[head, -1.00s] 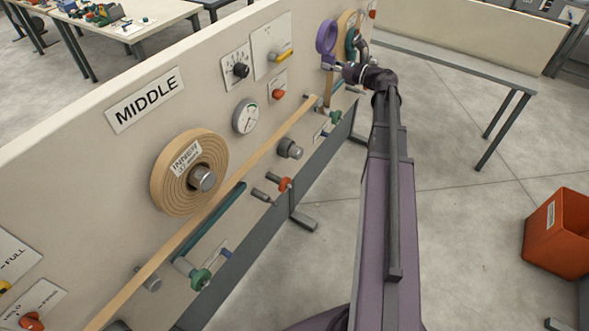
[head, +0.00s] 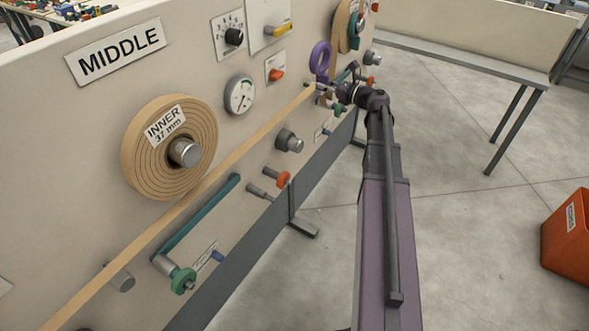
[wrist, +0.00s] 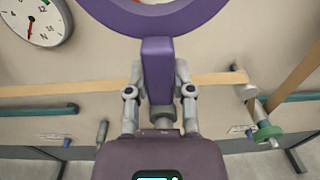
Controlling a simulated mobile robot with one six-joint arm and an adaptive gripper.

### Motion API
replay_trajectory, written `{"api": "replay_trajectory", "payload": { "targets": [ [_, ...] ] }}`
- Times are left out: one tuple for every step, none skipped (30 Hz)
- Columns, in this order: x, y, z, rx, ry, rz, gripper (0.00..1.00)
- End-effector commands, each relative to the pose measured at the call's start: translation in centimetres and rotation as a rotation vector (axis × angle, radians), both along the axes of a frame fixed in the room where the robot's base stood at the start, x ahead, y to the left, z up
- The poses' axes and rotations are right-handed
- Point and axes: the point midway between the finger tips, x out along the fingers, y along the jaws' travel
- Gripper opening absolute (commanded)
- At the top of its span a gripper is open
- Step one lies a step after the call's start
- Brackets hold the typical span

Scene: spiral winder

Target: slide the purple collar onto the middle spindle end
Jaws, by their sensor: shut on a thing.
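The purple collar (head: 313,60) is a ring with a block-shaped tab. In the wrist view the lower part of the ring (wrist: 158,20) crosses the top and the rest is cut off. My gripper (wrist: 158,80) is shut on the tab, one finger on each side. In the head view my gripper (head: 334,88) is at the far end of my arm, with the collar upright above it, apart from the middle spindle. The middle spindle end (head: 187,152) is a grey metal stub in the tan coil (head: 140,165) labelled INNER 37 mm, under the MIDDLE sign (head: 115,50), well left of the collar.
A tan strip (head: 235,157) runs diagonally across the panel. A round gauge (head: 239,95), a grey roller (head: 289,141), a green-knobbed lever (head: 183,280) and an orange knob (head: 283,179) stick out around it. Another coil is at the far right.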

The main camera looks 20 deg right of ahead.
Motion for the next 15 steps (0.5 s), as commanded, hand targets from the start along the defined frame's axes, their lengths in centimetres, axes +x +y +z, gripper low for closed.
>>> {"api": "replay_trajectory", "payload": {
  "targets": [
    [0.1, 0.1, -1.8, 0.001, 0.000, -0.001, 0.00],
    [0.2, 0.2, -2.3, 0.001, 0.001, -0.001, 0.00],
    [0.3, 0.3, -3.0, 0.001, 0.001, -0.002, 0.00],
    [0.3, 0.3, -3.5, 0.001, 0.001, -0.002, 0.00],
    [0.4, 0.4, -4.0, 0.001, 0.001, -0.003, 0.00],
    [0.4, 0.4, -4.7, 0.001, 0.001, -0.003, 0.00],
    [0.5, 0.5, -5.2, 0.000, 0.001, -0.004, 0.00],
    [0.6, 0.6, -5.7, 0.000, 0.001, -0.004, 0.00],
    [0.6, 0.7, -6.4, 0.000, 0.001, -0.004, 0.00],
    [0.7, 0.7, -6.9, 0.000, 0.001, -0.005, 0.00],
    [0.7, 0.8, -7.4, 0.000, 0.001, -0.005, 0.00],
    [0.8, 0.9, -8.0, 0.000, 0.001, -0.005, 0.00],
    [0.9, 1.0, -8.5, 0.000, 0.002, -0.006, 0.00],
    [0.9, 1.0, -9.0, 0.000, 0.002, -0.006, 0.00],
    [1.0, 1.1, -9.7, 0.000, 0.002, -0.007, 0.00]
  ]
}}
